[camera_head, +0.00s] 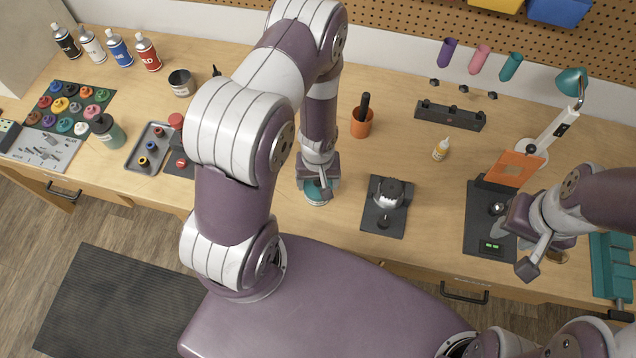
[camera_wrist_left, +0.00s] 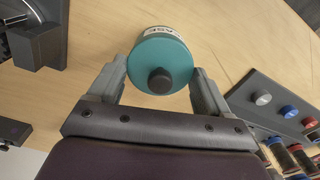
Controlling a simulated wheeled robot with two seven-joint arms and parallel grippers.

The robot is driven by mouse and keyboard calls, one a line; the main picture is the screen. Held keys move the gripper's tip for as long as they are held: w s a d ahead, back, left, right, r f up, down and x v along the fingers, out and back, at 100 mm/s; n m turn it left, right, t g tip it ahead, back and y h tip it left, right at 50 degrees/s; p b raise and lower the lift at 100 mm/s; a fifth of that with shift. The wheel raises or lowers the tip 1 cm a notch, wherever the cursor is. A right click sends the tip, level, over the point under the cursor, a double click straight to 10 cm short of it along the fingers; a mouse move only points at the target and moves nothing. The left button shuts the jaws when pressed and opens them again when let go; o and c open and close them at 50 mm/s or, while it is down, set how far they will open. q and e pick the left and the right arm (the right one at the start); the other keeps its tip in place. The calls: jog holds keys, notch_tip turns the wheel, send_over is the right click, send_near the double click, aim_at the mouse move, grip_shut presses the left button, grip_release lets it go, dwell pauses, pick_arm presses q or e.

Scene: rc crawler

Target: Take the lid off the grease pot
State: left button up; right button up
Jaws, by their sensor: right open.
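The grease pot (camera_head: 317,199) stands on the workbench under my left gripper (camera_head: 317,181), which hides much of it in the head view. In the left wrist view its round teal lid (camera_wrist_left: 160,52) with a black knob (camera_wrist_left: 160,81) is on the pot. Part of a white label shows at the rim. The fingers of my left gripper (camera_wrist_left: 159,72) lie on either side of the lid, very near its edges. I cannot tell whether they press on it. My right gripper (camera_head: 525,243) is open and far to the right, by a black base plate.
A black plate with a dark toothed part (camera_head: 388,196) lies right of the pot. An orange cup (camera_head: 362,123) stands behind it. A grey parts tray (camera_head: 148,147) and several paint jars are to the left. A small glue bottle (camera_head: 441,150) stands further right.

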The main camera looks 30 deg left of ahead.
pick_arm(q)
jog(key=shift+s+d, duration=0.1)
jog(key=shift+c, duration=1.1)
jog(key=shift+r, duration=0.1)
